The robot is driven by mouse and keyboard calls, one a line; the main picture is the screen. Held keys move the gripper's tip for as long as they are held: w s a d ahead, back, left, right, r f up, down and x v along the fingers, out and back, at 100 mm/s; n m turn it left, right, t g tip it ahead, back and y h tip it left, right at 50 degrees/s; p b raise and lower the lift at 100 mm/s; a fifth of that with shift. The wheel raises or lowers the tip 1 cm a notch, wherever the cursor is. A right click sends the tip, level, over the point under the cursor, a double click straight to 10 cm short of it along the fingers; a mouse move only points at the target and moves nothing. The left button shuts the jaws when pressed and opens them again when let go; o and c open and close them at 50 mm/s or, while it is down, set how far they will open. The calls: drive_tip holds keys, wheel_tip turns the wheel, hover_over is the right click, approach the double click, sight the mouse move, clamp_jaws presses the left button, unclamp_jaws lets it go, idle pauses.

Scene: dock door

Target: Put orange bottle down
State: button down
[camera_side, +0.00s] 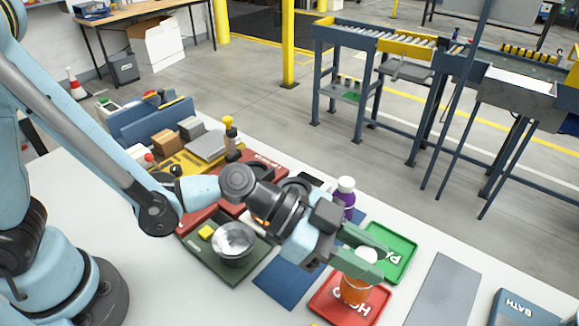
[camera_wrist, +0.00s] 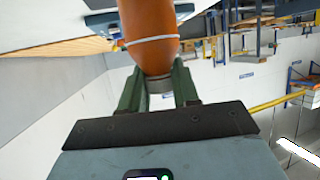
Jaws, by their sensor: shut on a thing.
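The orange bottle (camera_side: 354,291) with a white cap is between the fingers of my gripper (camera_side: 362,262) in the side view. It looks about upright, cap up, with the fingers around its upper part. It is over the red tray (camera_side: 322,305) with white letters; I cannot tell whether its base touches the tray. In the wrist view the orange bottle (camera_wrist: 150,35) fills the top middle, and the green fingers of my gripper (camera_wrist: 158,85) are shut on its neck end.
A green tray (camera_side: 402,262) lies behind the red one, and a purple bottle (camera_side: 345,198) stands behind my wrist. A dark green tray holds a metal bowl (camera_side: 233,241). A blue mat (camera_side: 283,282) and a grey mat (camera_side: 443,292) look bare. A blue BATH-labelled thing (camera_side: 525,309) is at right.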

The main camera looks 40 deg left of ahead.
drive_tip(key=shift+f, duration=1.4)
drive_tip(key=c, duration=0.8)
unclamp_jaws()
drive_tip(key=shift+a, duration=0.1)
drive_tip(key=a+r+n+t+y, duration=0.1)
drive_tip(key=a+n+y, duration=0.3)
drive_tip(key=a, duration=0.7)
drive_tip(key=a+r+n+t+y, duration=0.1)
drive_tip(key=a+r+n+y, duration=0.2)
drive_tip(key=a, duration=0.8)
drive_tip(key=s+a+r+n+t+y, duration=0.1)
drive_tip(key=a+r+n+y, duration=0.1)
drive_tip(key=a+n+y, duration=0.4)
drive_tip(key=shift+a+r+n, duration=0.15)
drive_tip(key=shift+a+n, duration=0.2)
drive_tip(key=shift+a, duration=0.9)
drive_tip(key=shift+a+r+n, duration=0.15)
drive_tip(key=shift+a+n, duration=0.2)
drive_tip(key=shift+a, duration=0.85)
